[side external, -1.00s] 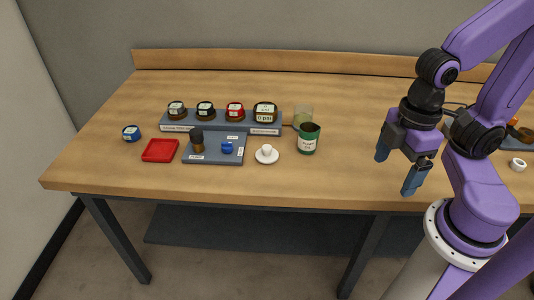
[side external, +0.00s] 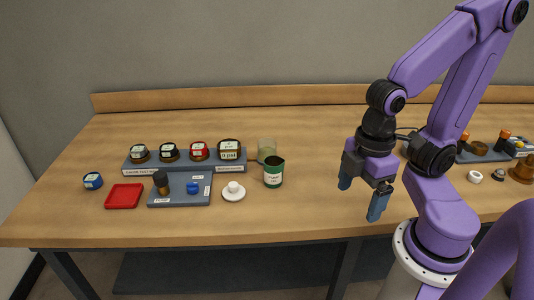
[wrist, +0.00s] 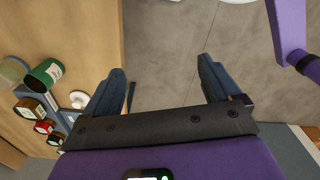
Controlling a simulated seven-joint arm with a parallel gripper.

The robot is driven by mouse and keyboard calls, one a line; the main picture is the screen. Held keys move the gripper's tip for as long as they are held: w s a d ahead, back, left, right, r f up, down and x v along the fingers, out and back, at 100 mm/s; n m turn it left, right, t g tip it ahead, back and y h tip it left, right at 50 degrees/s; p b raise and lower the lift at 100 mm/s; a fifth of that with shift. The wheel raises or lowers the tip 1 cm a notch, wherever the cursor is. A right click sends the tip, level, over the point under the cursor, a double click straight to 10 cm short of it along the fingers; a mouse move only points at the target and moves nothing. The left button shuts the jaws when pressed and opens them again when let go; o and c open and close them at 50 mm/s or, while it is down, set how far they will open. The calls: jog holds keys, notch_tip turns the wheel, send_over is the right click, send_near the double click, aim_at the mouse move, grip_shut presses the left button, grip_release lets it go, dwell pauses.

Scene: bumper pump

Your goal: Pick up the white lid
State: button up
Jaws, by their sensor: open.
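The white lid (side external: 233,191), a flat round disc with a raised knob, lies on the table in front of the grey block stand. It also shows at the left of the wrist view (wrist: 78,99), partly beside a finger. My gripper (side external: 361,201) is open and empty, with blue fingers pointing down near the front table edge. It is well to the right of the lid. In the wrist view the gap between the fingers (wrist: 160,72) shows only floor.
A green can (side external: 273,173) stands just right of the lid, with a pale glass (side external: 266,150) behind it. A low grey tray (side external: 180,201), a red tray (side external: 124,196) and a blue-lidded jar (side external: 93,181) are to the left. Several jars stand on a riser (side external: 135,166). Table between can and gripper is clear.

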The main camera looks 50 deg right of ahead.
jog(key=shift+o, duration=0.9)
jog(key=n, duration=0.4)
send_over(233, 184)
notch_tip(233, 184, down, 18)
jog(key=shift+r, duration=0.1)
jog(key=c, duration=1.1)
